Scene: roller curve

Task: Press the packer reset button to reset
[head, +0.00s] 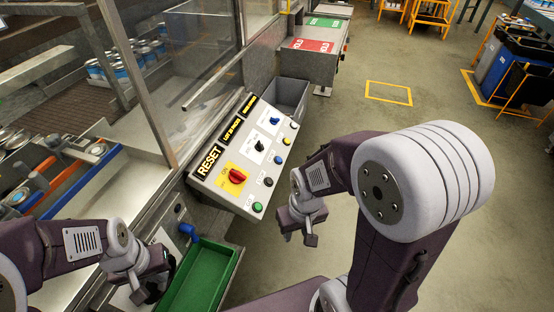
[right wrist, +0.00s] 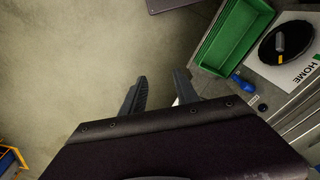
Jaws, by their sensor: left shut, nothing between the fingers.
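The sloped control panel (head: 222,186) stands at the centre of the head view, with a black RESET sign (head: 210,160) along its upper left edge. A red knob on a yellow plate (head: 236,175) sits below the sign. Small buttons run down the right edge, ending in a green button (head: 257,207); their small labels are unreadable. My right gripper (head: 297,238) hangs right of the panel, apart from it. Its fingers are spread and empty in the right wrist view (right wrist: 160,92). My left gripper (head: 153,290) is shut and empty, left of the green tray, its fingertips partly hidden.
A green tray (head: 226,258) lies below the panel, with a blue fitting (head: 187,230) beside it. A grey bin (head: 289,97) is behind the panel. A clear guard (head: 185,55) and metal frame stand at left. A HOME plate (right wrist: 285,72) shows in the wrist view.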

